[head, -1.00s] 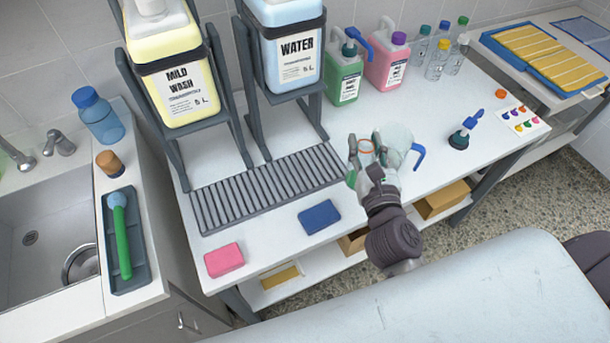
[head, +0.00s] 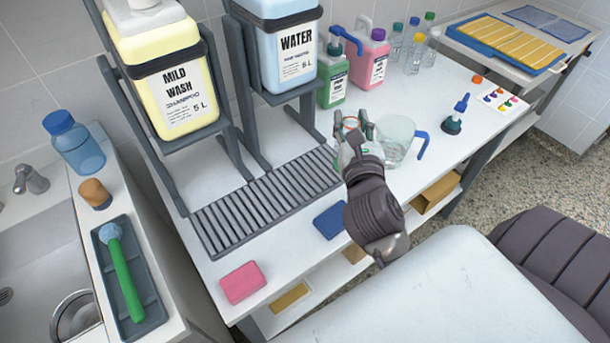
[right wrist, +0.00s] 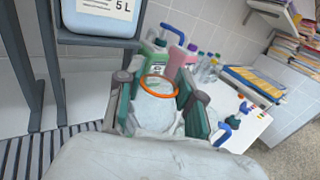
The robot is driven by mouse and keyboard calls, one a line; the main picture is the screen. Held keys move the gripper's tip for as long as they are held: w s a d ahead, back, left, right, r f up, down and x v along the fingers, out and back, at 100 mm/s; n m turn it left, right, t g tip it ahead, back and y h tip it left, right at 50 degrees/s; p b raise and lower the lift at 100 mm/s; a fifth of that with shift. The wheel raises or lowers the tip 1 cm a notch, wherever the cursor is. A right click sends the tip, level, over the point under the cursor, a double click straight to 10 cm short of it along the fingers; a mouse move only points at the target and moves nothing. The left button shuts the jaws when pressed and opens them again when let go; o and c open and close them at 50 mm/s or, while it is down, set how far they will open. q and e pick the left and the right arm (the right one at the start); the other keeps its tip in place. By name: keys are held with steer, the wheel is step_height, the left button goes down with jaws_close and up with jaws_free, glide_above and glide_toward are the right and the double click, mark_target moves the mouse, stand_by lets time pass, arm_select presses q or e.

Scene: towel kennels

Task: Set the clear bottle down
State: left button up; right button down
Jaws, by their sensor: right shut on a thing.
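The clear bottle (head: 350,123) is held in my right gripper (head: 355,132). Its open mouth has an orange ring, and most of its body is hidden behind the fingers in the head view. In the right wrist view the bottle (right wrist: 155,106) stands between the two green-padded fingers of the right gripper (right wrist: 160,105), with its mouth up. The gripper is over the white counter (head: 290,218), by the right end of the grey drain grate (head: 265,200). I cannot tell whether the bottle's base touches anything. My left gripper is not in view.
A clear jug (head: 397,142) with a blue handle stands just right of the gripper. Green (head: 332,85) and pink (head: 370,62) jugs stand behind. A blue sponge (head: 331,220) and pink sponge (head: 242,282) lie in front.

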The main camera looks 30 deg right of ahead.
steer(key=w+d+r+m+g+h+b, duration=0.1)
steer(key=d+r+m+g+h+b, duration=0.15)
steer(key=d, duration=0.35)
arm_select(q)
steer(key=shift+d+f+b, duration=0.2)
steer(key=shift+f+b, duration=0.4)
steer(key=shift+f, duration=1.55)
arm_select(e)
steer(key=w+a+f, duration=0.8)
steer(key=f, duration=0.3)
steer(key=shift+f+h, duration=0.3)
steer(key=shift+h, duration=0.05)
steer(key=shift+t, duration=0.25)
steer(key=c, duration=1.2)
jaws_free()
steer(key=shift+f, duration=0.15)
steer(key=o, duration=0.5)
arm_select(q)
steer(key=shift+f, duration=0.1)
